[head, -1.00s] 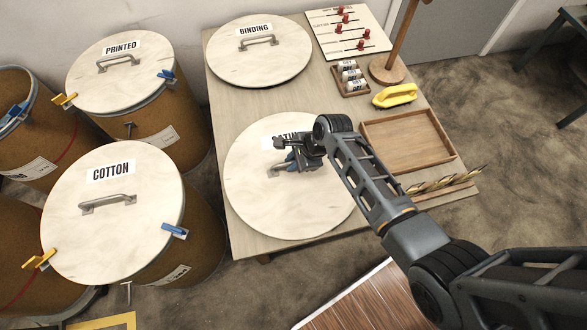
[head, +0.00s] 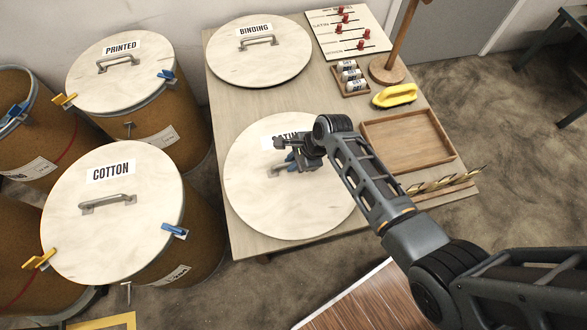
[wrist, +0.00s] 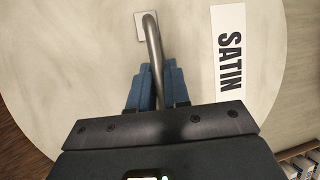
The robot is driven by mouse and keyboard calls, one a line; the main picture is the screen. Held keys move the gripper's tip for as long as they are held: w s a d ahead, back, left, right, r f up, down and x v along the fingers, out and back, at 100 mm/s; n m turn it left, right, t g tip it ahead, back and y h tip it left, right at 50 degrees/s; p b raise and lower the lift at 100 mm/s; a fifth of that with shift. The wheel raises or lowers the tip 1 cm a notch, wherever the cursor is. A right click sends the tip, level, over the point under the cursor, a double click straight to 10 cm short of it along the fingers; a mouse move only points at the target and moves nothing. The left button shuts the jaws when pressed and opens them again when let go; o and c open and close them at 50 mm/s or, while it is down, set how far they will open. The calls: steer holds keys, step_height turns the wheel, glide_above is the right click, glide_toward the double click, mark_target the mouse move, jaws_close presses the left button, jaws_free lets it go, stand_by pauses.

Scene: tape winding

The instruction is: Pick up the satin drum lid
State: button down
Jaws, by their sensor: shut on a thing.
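The satin drum lid (head: 285,210) is a round, pale disc lying flat on the table, with a "SATIN" label and a curved metal handle. My gripper (head: 303,162) is over the lid's middle at the handle, and my arm hides part of the label in the head view. In the wrist view the blue fingers of my gripper (wrist: 158,88) sit on both sides of the metal handle (wrist: 153,45) and are shut on it. The label (wrist: 230,50) lies to the right of the handle on the lid (wrist: 75,60).
Drums with the printed (head: 122,85) and cotton lids (head: 110,235) stand left.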

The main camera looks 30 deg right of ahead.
steer(key=shift+r, duration=0.1)
stand_by(0.3)
step_height(320, 180, up, 4)
steer(key=shift+w+r+p, duration=0.1)
steer(key=shift+p, duration=0.3)
steer(key=w+d+r+b, duration=0.1)
steer(key=w+d+r, duration=0.5)
steer(key=d, duration=0.3)
steer(key=shift+w+r, duration=0.35)
steer(key=shift+w, duration=0.25)
